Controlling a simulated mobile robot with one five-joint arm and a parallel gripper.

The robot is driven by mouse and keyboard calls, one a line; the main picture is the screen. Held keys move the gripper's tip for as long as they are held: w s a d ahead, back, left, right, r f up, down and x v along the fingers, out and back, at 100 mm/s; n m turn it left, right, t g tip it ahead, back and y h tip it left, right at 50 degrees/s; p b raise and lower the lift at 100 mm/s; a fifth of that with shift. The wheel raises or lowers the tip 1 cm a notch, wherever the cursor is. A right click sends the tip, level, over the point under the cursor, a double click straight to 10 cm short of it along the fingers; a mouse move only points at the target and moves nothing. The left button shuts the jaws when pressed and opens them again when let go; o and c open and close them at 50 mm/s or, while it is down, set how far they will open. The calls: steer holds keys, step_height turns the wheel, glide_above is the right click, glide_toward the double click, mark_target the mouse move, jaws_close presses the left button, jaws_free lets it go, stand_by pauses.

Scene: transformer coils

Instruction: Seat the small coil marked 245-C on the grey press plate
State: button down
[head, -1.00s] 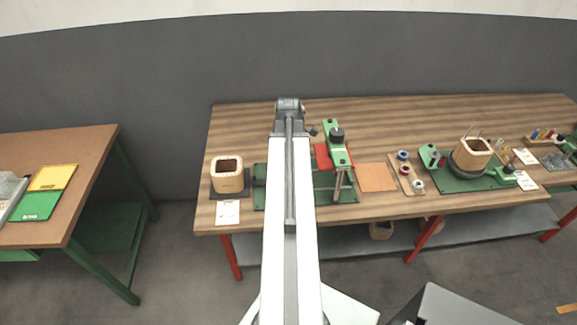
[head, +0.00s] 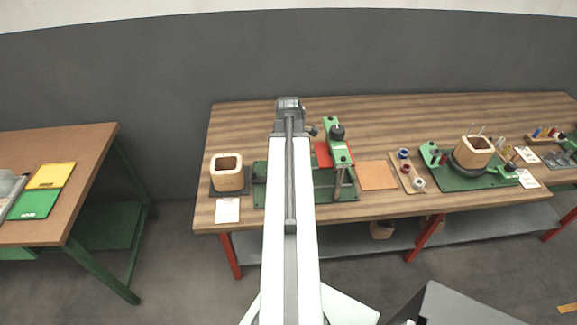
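A tan square coil (head: 227,172) with an open top stands upright on a dark grey plate (head: 246,191) at the left end of the long bench. A second tan coil (head: 472,151) sits over a dark round disc on a green fixture at the right. Another tan coil (head: 381,230) is partly visible on the shelf below. The marking 245-C cannot be read on any of them. A green press-like fixture (head: 345,190) with an upright green arm and black knob stands mid-bench. My arm covers part of it. My gripper's fingers do not show.
An orange square mat (head: 377,175) and a board with spools (head: 405,172) lie right of the fixture. White cards (head: 228,210) lie along the front edge. Bare bench top (head: 400,118) runs along the back. A separate table (head: 85,150) at left holds yellow and green mats.

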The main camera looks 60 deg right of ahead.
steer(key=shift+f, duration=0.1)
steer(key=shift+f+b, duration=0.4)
steer(key=shift+b, duration=0.05)
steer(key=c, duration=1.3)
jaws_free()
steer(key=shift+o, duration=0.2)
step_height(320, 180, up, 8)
steer(key=p, duration=0.8)
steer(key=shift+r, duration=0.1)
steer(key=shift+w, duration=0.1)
